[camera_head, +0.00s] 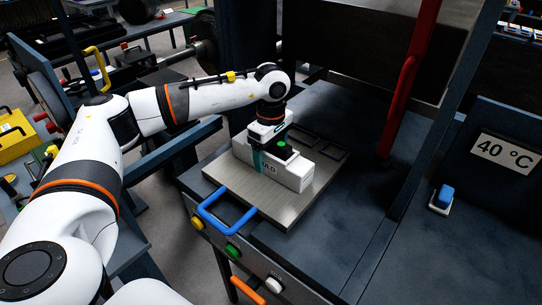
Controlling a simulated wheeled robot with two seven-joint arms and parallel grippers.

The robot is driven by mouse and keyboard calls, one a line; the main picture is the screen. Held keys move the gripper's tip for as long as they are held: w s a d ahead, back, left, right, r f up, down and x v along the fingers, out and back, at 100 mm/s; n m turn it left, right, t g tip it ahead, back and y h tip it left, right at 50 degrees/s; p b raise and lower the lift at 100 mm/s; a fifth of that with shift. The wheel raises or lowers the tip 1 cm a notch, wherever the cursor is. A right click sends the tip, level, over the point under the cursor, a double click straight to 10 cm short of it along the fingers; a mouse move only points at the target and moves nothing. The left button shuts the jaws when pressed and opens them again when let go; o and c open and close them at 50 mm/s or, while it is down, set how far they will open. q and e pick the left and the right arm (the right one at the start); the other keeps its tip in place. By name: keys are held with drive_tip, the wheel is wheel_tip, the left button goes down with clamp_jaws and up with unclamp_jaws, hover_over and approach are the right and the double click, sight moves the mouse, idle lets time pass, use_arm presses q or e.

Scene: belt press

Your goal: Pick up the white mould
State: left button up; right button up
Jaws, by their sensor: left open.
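The white mould (292,174) is a long block with dark lettering on its front side. It lies on a metal plate (285,207) with a blue handle at the front left. My left gripper (270,160) points down at the mould's left part, with one teal finger in front of its lettered side. The jaws are open and appear to straddle the mould; the far finger is mostly hidden, and contact cannot be told. My right gripper is not in view.
A red lever (408,85) rises behind the plate to the right. A sign reading 40 °C (507,151) and a blue switch (445,196) are at the right. Several coloured buttons line the bench front. The dark bench top right of the plate is clear.

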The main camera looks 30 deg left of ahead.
use_arm(q)
drive_tip(key=shift+r, duration=0.1)
drive_tip(key=c, duration=1.5)
drive_tip(key=shift+o, duration=0.2)
drive_tip(key=shift+w, duration=0.1)
wheel_tip(320, 180, up, 9)
drive_tip(key=shift+f+b, duration=0.15)
drive_tip(key=shift+b, duration=0.95)
drive_tip(key=shift+r, duration=0.65)
